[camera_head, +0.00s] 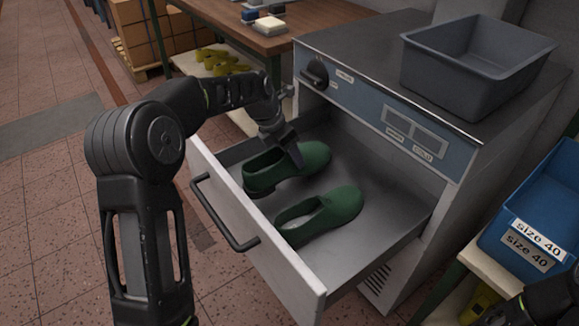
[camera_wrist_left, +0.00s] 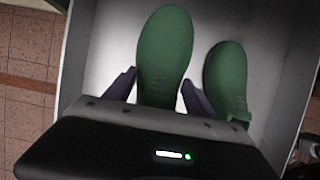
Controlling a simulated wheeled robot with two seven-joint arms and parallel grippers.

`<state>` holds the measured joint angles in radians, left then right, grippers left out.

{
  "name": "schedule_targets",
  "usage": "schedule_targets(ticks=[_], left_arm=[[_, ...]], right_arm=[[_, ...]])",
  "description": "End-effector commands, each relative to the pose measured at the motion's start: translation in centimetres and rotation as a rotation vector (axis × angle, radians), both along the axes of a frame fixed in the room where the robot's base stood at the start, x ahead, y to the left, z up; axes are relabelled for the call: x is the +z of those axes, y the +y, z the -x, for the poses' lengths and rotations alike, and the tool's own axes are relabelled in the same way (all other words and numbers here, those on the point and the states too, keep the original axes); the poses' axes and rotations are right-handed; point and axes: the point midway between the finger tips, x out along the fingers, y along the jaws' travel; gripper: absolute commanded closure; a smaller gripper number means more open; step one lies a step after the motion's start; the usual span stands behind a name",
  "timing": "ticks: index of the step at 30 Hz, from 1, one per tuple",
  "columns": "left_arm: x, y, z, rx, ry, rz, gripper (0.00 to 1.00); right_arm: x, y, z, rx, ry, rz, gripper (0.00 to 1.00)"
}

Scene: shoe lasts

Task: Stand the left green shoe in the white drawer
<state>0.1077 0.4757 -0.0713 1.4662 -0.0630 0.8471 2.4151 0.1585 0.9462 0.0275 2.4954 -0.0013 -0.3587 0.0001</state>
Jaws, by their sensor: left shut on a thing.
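The left green shoe (camera_head: 316,157) is inside the open white drawer (camera_head: 262,262), upright, toe toward the cabinet. In the left wrist view the gripper's fingers (camera_wrist_left: 156,93) lie on both sides of this shoe (camera_wrist_left: 165,50). I cannot tell whether its sole touches the drawer floor. The other green shoe (camera_head: 344,204) stands beside it, to the right, roughly parallel; it also shows in the left wrist view (camera_wrist_left: 226,75). A dark part of my right arm shows at the bottom right; its jaws cannot be made out.
The drawer belongs to a grey cabinet with a blue panel (camera_head: 363,107). A grey bin (camera_head: 468,77) sits on top. A blue crate labelled size 40 (camera_head: 545,205) stands at the right. A wooden table (camera_head: 300,22) is behind. The drawer's right part has bare floor.

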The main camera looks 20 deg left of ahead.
Motion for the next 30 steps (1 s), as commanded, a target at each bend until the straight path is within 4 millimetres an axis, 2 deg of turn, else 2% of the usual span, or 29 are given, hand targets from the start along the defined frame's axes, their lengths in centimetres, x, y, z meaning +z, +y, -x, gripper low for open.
schedule_targets(ticks=[4,11,19,20,27,30], left_arm=[[-1.1,0.0,0.0,0.0,0.0,0.001,1.0],[-4.6,0.0,0.0,0.001,0.001,0.001,1.0],[-4.9,0.0,-0.1,0.0,-0.002,0.0,1.0],[-5.0,0.0,0.0,0.0,0.001,-0.001,0.36],[-5.0,0.0,0.0,0.0,0.0,0.0,0.16],[-5.0,0.0,0.0,0.0,0.0,0.0,0.14]], right_arm=[[-0.4,0.0,0.0,0.0,0.0,0.0,0.64],[-1.3,0.0,0.0,-0.001,0.0,0.0,0.64],[-1.3,0.0,0.0,-0.001,0.0,0.0,0.64],[-1.3,0.0,0.0,-0.001,0.0,0.0,0.64],[-1.3,0.0,0.0,-0.001,0.0,0.0,0.64],[-1.3,0.0,0.0,-0.001,0.0,0.0,0.64]])
